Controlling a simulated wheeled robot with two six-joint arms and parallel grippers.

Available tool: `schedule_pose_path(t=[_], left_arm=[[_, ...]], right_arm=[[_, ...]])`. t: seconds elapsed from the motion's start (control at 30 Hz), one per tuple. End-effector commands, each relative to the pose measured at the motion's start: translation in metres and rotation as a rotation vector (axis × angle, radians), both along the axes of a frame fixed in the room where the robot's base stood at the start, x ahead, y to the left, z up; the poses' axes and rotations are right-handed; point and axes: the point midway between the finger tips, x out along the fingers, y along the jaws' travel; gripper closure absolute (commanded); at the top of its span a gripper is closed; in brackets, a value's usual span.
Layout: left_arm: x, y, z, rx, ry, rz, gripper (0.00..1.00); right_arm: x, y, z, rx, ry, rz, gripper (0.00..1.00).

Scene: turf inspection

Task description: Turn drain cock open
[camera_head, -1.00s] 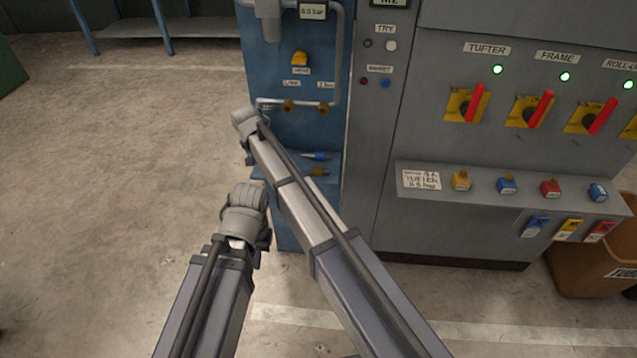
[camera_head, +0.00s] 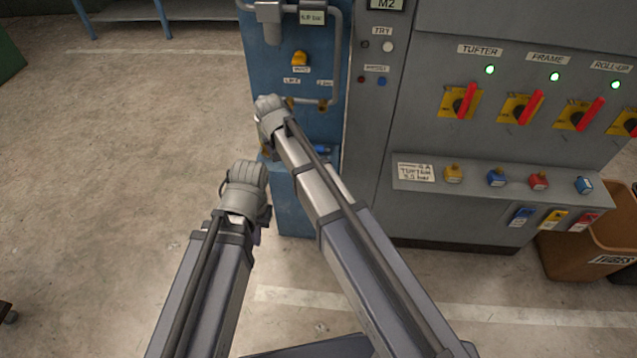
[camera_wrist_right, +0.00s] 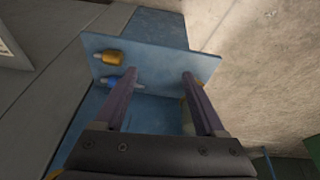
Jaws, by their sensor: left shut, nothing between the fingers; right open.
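On the blue panel (camera_head: 277,78), two small brass fittings sit on a pipe under small blurred labels. The right one (camera_head: 322,104) shows clear; the left one (camera_head: 290,102) is partly behind my right gripper (camera_head: 268,103). I cannot read which is the drain cock. My left gripper (camera_head: 247,172) is shut and empty, lower and in front of the panel.
A blue shelf (camera_wrist_right: 150,55) below the fittings carries a yellow-handled piece (camera_wrist_right: 108,57) and a blue-handled piece (camera_wrist_right: 120,82) near one finger. Right of the panel stands a grey cabinet (camera_head: 425,125) with red switches and a ledge.

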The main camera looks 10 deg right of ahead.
Motion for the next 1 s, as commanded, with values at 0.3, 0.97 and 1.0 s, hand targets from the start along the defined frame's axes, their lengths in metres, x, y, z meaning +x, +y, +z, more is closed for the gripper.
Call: schedule_pose_path(t=[0.3, 0.97, 1.0], left_arm=[[0.000, 0.000, 0.007, 0.000, 0.000, 0.000, 1.00], [0.000, 0.000, 0.042, 0.000, 0.000, 0.000, 1.00], [0.000, 0.000, 0.044, 0.000, 0.000, 0.000, 1.00]], right_arm=[[-0.053, -0.036, 0.003, 0.000, 0.066, 0.061, 0.28], [-0.155, -0.067, 0.034, 0.008, 0.197, 0.229, 0.28], [-0.159, -0.067, 0.035, 0.009, 0.202, 0.235, 0.28]])
